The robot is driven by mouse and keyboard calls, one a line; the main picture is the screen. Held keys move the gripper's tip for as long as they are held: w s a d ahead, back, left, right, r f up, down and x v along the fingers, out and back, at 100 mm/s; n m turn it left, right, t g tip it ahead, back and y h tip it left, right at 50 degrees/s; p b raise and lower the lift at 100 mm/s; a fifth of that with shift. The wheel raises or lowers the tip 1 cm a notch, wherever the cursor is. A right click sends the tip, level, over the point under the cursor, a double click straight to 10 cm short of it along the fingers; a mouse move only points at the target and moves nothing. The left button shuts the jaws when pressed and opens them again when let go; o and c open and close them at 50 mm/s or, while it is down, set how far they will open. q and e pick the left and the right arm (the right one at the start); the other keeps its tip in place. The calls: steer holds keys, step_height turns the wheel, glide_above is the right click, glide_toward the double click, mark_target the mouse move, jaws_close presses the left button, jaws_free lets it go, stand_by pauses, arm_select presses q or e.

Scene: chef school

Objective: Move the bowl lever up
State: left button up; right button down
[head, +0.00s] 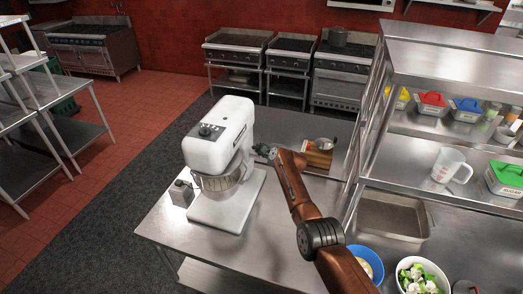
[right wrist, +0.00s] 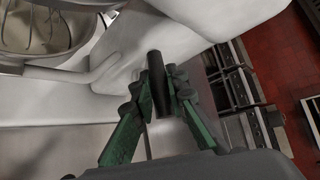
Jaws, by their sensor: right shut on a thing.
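A white stand mixer (head: 212,150) stands on the steel table (head: 265,235). Its metal bowl (head: 217,182) hangs at the front, and the bowl with a wire whisk also shows at the top left of the right wrist view (right wrist: 58,32). The bowl lever, a black handle (right wrist: 156,80), juts from the mixer's side in the right wrist view. My right gripper (right wrist: 160,95) is shut on this lever, with a green-sided finger on each side of it. In the head view my right gripper (head: 265,152) is at the mixer's right side and hides the lever. My left gripper is not in view.
A small metal pan (head: 323,144) rests near wooden blocks (head: 318,159) behind my right arm. A steel shelf unit (head: 445,65) with a measuring jug (head: 447,168) stands right. A blue bowl (head: 378,265) and a salad bowl (head: 423,280) are front right. The table front is clear.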

steer(key=shift+w+r, duration=0.15)
steer(key=shift+r, duration=0.2)
steer(key=c, duration=2.2)
jaws_free()
steer(key=o, duration=0.3)
steer(key=shift+f, duration=0.15)
